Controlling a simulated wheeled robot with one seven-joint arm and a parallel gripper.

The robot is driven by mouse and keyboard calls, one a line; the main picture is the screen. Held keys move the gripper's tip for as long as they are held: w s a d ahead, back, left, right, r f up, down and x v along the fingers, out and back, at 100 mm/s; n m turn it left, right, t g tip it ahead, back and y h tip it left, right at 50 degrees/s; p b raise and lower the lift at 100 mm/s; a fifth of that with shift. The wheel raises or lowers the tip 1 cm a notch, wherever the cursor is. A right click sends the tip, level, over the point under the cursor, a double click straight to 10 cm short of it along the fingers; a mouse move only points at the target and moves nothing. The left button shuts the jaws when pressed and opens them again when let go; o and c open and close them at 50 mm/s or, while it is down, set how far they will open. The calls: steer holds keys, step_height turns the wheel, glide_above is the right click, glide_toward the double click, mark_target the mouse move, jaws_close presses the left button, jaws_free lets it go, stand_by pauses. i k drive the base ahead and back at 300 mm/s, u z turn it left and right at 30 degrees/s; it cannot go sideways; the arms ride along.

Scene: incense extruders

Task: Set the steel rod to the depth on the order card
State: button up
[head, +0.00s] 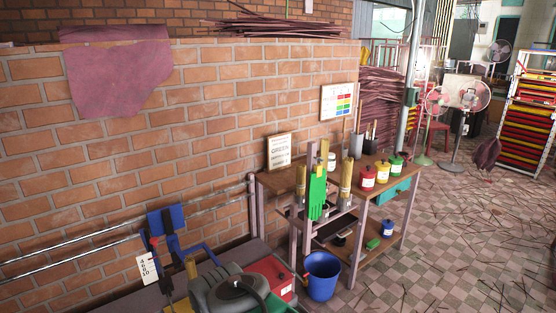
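Two long shiny steel bars (80,243) run along the brick wall at the left, toward the wooden bench; I cannot tell whether either is the task's steel rod. A white card with a number scale (147,268) stands tilted at the lower left, beside a machine with blue plates (177,215) and dark levers. A framed white card with printed lines (279,151) leans on the wall at the back of the bench. It may be the order card; its text is too small to read. I do not make out my gripper in this view.
The bench (338,203) carries red (368,179), yellow (383,172) and green (396,166) jars. A blue bucket (322,276) stands below. A grey machine (225,291) and red box (270,277) fill the near foreground. Littered tiled floor lies right.

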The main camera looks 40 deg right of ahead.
mark_target(154, 241)
steer(key=z, duration=0.1)
steer(key=i, duration=0.55)
steer(key=u, duration=1.75)
